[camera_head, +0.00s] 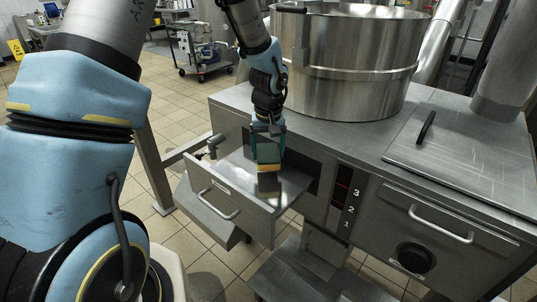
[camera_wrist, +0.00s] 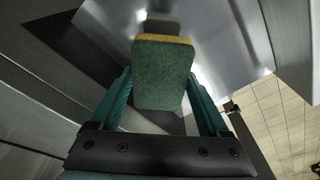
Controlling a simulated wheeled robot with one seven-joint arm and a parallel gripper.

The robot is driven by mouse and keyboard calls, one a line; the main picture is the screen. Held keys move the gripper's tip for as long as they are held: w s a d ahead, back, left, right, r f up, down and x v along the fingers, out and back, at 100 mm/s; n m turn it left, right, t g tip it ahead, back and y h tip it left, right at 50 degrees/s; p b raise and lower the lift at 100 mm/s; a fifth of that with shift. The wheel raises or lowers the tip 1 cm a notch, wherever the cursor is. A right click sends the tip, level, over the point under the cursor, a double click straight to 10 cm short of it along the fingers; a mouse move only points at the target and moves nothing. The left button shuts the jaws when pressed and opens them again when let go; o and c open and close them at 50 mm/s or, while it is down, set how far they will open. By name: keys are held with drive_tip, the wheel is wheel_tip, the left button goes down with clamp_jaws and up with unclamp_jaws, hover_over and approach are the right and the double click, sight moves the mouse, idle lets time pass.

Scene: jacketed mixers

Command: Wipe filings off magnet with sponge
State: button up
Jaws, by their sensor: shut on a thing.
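My gripper (camera_head: 268,146) points down over the pulled-out metal drawer (camera_head: 226,200). Its green fingers stand on either side of a sponge (camera_head: 268,168), shut on it. The sponge has a green face and a yellow layer; in the wrist view it (camera_wrist: 163,75) hangs between the fingers. Below it is a shiny metal surface (camera_wrist: 218,40) in the drawer, which mirrors the sponge. Whether the sponge touches that surface, I cannot tell. I cannot pick out the magnet or any filings for certain.
A large steel pot (camera_head: 350,65) stands on the steel bench behind my gripper. A flat lid with a black handle (camera_head: 426,127) lies at the right. A closed drawer front with a bar handle (camera_head: 440,226) is below it. Tiled floor lies left.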

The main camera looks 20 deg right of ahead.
drive_tip(key=shift+r+p, duration=1.25)
drive_tip(key=shift+r, duration=0.8)
